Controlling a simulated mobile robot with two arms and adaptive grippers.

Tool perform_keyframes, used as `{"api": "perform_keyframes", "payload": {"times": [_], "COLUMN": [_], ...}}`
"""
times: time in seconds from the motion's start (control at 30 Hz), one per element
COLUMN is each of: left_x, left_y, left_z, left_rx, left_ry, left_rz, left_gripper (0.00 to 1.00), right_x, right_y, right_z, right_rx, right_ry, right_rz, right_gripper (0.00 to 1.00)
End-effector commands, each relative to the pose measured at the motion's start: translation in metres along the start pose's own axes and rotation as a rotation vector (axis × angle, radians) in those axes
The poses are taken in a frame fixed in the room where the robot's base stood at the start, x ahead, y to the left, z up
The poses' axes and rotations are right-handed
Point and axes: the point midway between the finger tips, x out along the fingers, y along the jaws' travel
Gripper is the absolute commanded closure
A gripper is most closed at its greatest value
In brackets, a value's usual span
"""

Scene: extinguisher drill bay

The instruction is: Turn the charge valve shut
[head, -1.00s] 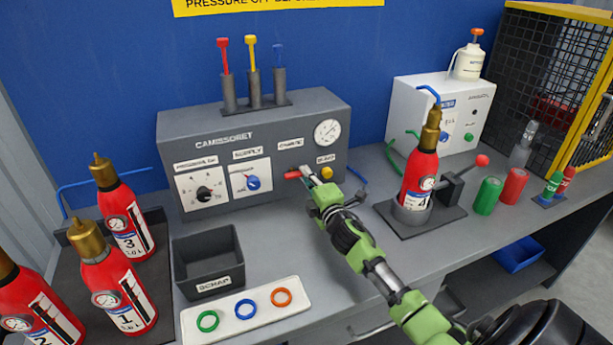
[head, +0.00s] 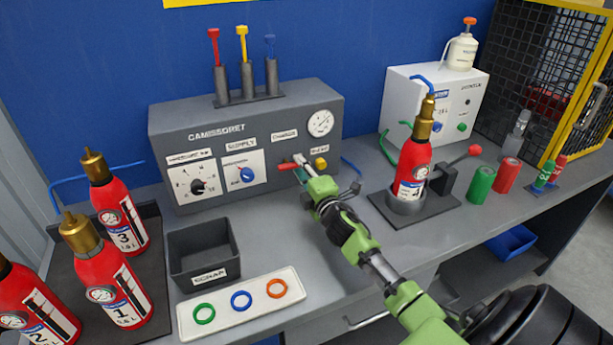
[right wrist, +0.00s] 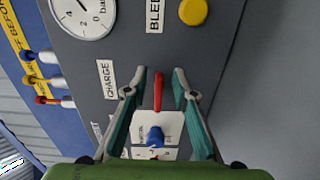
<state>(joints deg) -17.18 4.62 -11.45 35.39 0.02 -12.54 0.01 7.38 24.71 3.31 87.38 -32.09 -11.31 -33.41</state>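The charge valve shows as a red lever (head: 288,167) lying level on the front of the grey panel (head: 196,136), below the CHARGE label (head: 284,134). My right gripper (head: 300,165) is at the panel front, at the lever's right part. In the right wrist view the red lever (right wrist: 158,91) lies between the two spread fingers of my right gripper (right wrist: 158,82), with a gap on each side. The gripper is open and I see no contact. The valve's pivot is not clear in the head view. My left gripper is not in view.
A yellow button (head: 321,163) sits just right of the gripper, below the gauge (head: 320,123). A blue supply knob (head: 247,175) is to the left. A red extinguisher (head: 412,165) stands in a holder to the right. The scrap bin (head: 205,254) and ring tray (head: 190,325) are in front.

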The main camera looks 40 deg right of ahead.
Motion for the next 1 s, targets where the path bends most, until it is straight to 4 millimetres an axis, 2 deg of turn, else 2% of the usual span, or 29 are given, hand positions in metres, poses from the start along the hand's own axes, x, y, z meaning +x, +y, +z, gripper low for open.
{"api": "perform_keyframes", "payload": {"times": [0.17,0.4,0.6,0.77,1.0], "left_x": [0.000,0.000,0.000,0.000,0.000], "left_y": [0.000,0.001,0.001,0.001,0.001], "left_z": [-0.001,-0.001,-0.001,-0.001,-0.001], "left_rx": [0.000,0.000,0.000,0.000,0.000], "left_ry": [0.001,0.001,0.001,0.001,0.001], "left_rz": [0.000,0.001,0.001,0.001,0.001], "left_gripper": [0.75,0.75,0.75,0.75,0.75], "right_x": [-0.027,-0.077,-0.105,-0.115,-0.116], "right_y": [-0.002,-0.002,-0.002,-0.001,0.000], "right_z": [0.000,0.000,0.000,0.000,0.000], "right_rx": [-0.001,0.001,0.002,0.001,0.001], "right_ry": [0.002,0.001,0.000,0.000,0.000], "right_rz": [-0.003,-0.004,-0.003,-0.001,-0.001], "right_gripper": [0.75,0.75,0.75,0.75,0.75]}}
